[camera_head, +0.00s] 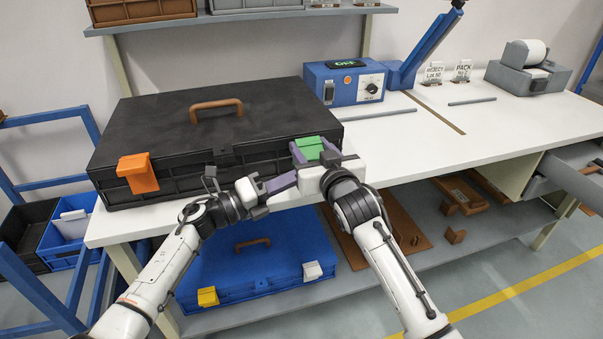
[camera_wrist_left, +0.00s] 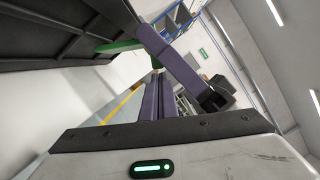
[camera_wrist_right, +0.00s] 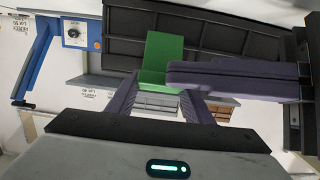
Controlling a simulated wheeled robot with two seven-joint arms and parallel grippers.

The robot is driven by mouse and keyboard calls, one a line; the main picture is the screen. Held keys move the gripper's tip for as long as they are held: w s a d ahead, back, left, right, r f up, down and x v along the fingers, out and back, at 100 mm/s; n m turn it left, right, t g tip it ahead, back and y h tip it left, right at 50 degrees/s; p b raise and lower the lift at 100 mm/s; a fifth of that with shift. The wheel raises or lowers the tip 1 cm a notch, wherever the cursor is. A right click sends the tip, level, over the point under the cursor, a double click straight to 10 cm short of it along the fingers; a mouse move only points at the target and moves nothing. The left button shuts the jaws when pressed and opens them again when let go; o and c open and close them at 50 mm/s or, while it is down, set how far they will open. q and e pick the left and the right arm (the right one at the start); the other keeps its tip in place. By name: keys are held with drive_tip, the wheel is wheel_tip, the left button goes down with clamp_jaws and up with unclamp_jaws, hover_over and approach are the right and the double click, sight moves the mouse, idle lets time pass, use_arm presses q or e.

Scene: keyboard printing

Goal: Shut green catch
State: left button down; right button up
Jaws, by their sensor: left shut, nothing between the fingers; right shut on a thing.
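The green catch (camera_head: 310,147) is at the right end of the front side of a closed black case (camera_head: 264,112). It shows as a bent green plate in the right wrist view (camera_wrist_right: 162,60). My right gripper (camera_head: 318,157) is at the catch, its purple fingers shut on it. My left gripper (camera_head: 288,182) is shut and empty, just left of and below the catch, its fingers pointing right. In the right wrist view a purple finger of my left gripper (camera_wrist_right: 235,75) crosses close in front. Whether it touches the catch I cannot tell.
An orange catch (camera_head: 139,174) hangs on the case's front left. A blue case (camera_head: 248,268) lies on the lower shelf. The table's right part is mostly clear.

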drive_tip(key=shift+r, duration=0.45)
use_arm(q)
drive_tip(key=shift+w+a+r, duration=0.3)
drive_tip(key=shift+w+r, duration=0.35)
drive_tip(key=shift+r, duration=0.05)
use_arm(e)
drive_tip(key=shift+f, duration=0.1)
drive_tip(key=o, duration=1.5)
drive_tip(key=shift+f, duration=0.3)
use_arm(q)
drive_tip(key=shift+d, duration=0.2)
use_arm(e)
drive_tip(key=shift+s+f, duration=0.1)
drive_tip(key=shift+f, duration=0.05)
